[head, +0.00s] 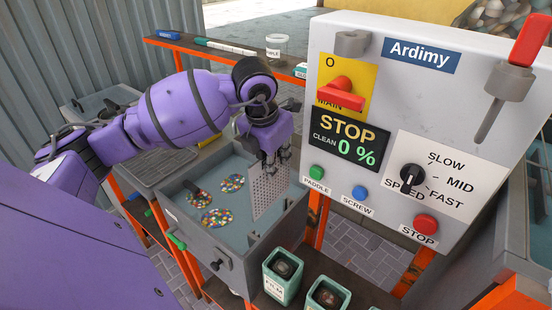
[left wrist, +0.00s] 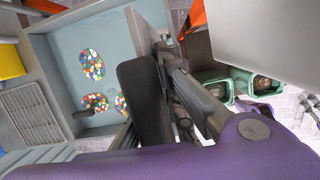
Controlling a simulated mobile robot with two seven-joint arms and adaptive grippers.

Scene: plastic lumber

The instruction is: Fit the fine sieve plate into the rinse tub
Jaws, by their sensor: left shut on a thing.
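The fine sieve plate (head: 269,190) is a thin grey sheet with many small holes. It hangs upright from my left gripper (head: 277,154), which is shut on its top edge. The rinse tub (head: 196,229) is a grey box with blue-grey inside, and the plate is over its right part. I cannot tell whether the plate's lower edge is in the water or seated. In the left wrist view the gripper (left wrist: 178,82) is close to the tub's right wall, and the tub (left wrist: 70,40) shows at upper left. The plate is not clear there. My right gripper is out of view.
Patches of coloured flakes (head: 217,217) lie in the tub left of the plate. A control panel (head: 440,110) with switches stands close right of the gripper. Green bins (head: 281,280) stand in front. A ribbed drainboard (head: 165,163) is behind left. An orange-edged shelf (head: 225,48) runs behind.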

